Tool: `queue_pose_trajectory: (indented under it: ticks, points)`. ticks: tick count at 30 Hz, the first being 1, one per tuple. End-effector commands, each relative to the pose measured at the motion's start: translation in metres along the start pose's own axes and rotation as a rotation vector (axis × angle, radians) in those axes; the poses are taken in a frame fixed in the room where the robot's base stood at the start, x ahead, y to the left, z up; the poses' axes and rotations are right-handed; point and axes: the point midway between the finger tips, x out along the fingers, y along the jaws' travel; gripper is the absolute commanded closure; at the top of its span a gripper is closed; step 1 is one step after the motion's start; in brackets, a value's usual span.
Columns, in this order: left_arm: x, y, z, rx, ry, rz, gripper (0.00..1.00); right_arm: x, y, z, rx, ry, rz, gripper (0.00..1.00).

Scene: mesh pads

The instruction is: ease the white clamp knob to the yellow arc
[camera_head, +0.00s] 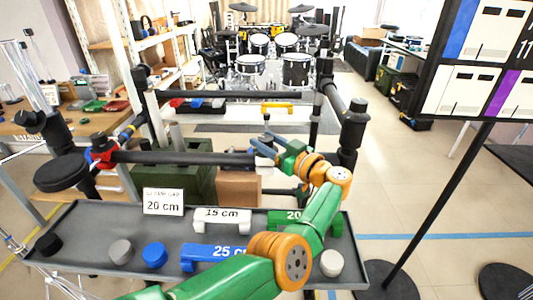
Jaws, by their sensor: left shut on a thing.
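My left gripper (266,150) reaches in from the lower right of the picture to the right end of the near black bar (190,157). Its jaws are shut on a small white part, the white clamp knob (265,164), at that bar end. The fingers and wrist hide part of the knob, so its exact turn cannot be told. I cannot make out a yellow arc near the knob. A card reading "CLAMP GAP 20 cm" (163,201) stands at the back of the grey tray (85,226). My right gripper is not in view.
The tray holds a white 15 cm block (222,226), a blue 25 cm block (200,258), a green 20 cm block (281,220) partly behind my arm, and several round knobs. A black pad (61,172) is at left. A black stand (440,195) rises at right.

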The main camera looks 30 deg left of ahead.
Motion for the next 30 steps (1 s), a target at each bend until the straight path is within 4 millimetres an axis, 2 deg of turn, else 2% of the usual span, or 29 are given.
queue_pose_trajectory:
  ticks: [13, 14, 15, 17, 26, 30]
  points:
    - [0.0, 0.0, 0.001, 0.001, -0.003, -0.01, 1.0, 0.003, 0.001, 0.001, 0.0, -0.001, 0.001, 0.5]
    - [0.0, 0.0, 0.001, 0.001, -0.003, -0.01, 0.44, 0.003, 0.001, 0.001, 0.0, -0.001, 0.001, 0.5]
    - [0.0, 0.0, 0.001, 0.001, -0.003, -0.009, 0.33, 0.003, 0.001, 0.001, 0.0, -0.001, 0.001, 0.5]
    - [0.0, 0.0, 0.0, 0.001, -0.003, -0.009, 0.19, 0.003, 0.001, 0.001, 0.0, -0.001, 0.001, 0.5]
    - [-0.002, 0.0, 0.0, 0.0, -0.001, -0.008, 0.19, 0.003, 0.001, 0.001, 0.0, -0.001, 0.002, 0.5]
    - [-0.029, 0.001, 0.001, -0.001, -0.004, -0.005, 0.19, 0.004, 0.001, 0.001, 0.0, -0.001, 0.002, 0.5]
